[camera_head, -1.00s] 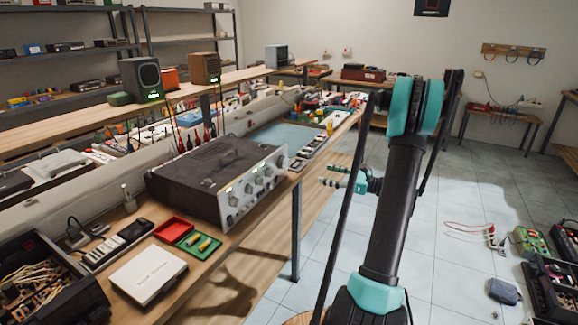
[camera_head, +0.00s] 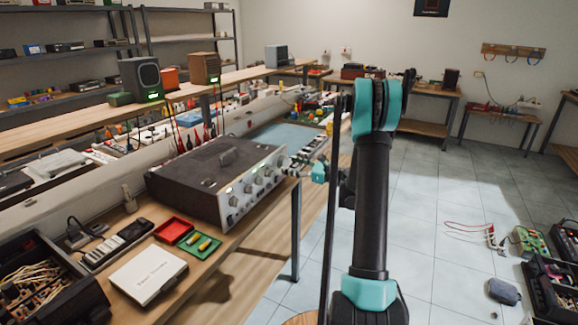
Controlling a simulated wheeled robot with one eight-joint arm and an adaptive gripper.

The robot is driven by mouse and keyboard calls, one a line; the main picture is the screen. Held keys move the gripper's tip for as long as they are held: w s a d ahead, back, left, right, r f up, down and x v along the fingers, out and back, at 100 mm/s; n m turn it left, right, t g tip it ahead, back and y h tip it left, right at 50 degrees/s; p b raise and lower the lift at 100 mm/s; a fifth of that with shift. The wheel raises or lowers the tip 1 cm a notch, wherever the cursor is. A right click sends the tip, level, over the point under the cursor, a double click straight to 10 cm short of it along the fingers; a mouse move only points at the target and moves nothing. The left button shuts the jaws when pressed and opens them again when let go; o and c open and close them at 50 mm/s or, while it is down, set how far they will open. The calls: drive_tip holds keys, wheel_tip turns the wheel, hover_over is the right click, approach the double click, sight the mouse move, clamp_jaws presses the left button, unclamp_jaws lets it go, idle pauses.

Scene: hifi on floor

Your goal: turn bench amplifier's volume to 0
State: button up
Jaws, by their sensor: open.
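The bench amplifier (camera_head: 205,170) is a dark box with a silver front panel (camera_head: 252,188), standing near the front edge of the wooden workbench. Its front carries several round knobs and small green lights; which knob is the volume, and its setting, is too small to read. My gripper (camera_head: 299,164) is just right of the panel's far end, its fingers pointing left toward the panel. It is open and holds nothing. In this view its fingertips lie close to the panel edge; I cannot tell whether they touch it.
A red tray (camera_head: 173,230), a green tray (camera_head: 201,243) and a white box (camera_head: 148,274) lie on the bench left of the amplifier. A blue mat (camera_head: 272,136) lies behind it. Floor to the right is clear, except for equipment at the far right.

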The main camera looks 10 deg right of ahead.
drive_tip(key=shift+x, duration=0.8)
drive_tip(key=shift+s, duration=0.1)
drive_tip(key=shift+c, duration=0.4)
drive_tip(key=c, duration=1.1)
